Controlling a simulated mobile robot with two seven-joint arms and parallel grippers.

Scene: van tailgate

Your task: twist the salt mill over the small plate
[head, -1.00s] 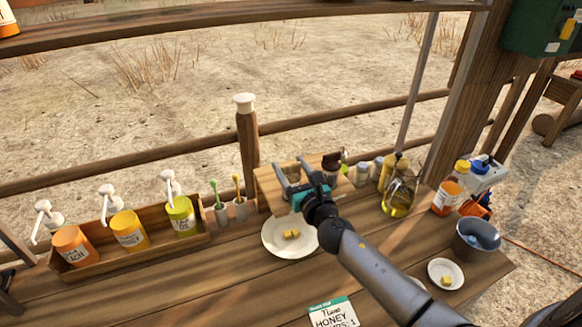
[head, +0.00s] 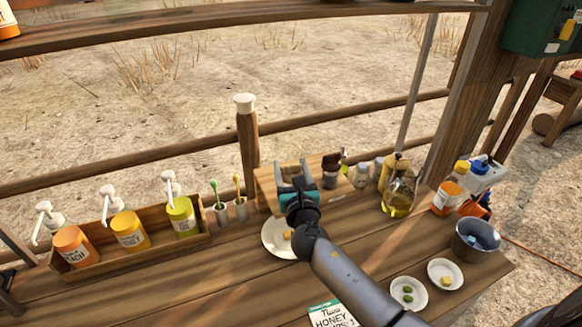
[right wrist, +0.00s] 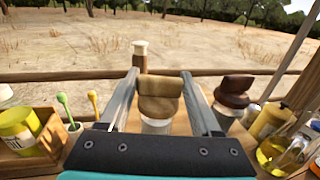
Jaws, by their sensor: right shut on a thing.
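My right gripper (head: 292,170) is shut on the salt mill, around its light wooden head. The mill (right wrist: 160,98) shows between the two fingers in the right wrist view, with its clear body partly hidden below; in the head view the gripper hides it. The gripper is at the wooden board behind a white plate (head: 270,246) with yellow cubes, partly covered by my arm. Two smaller white plates lie at the right: one (head: 458,268) with a yellow piece, one (head: 420,286) with green pieces. My left gripper is not in view.
A dark-topped mill (head: 330,172) stands just right of the gripper; its dark head (right wrist: 236,90) also shows in the right wrist view. Shakers and an oil jug (head: 398,198) stand farther right. A grey bucket (head: 474,246) is at the right edge. Pump bottles fill a wooden tray (head: 150,250) at left.

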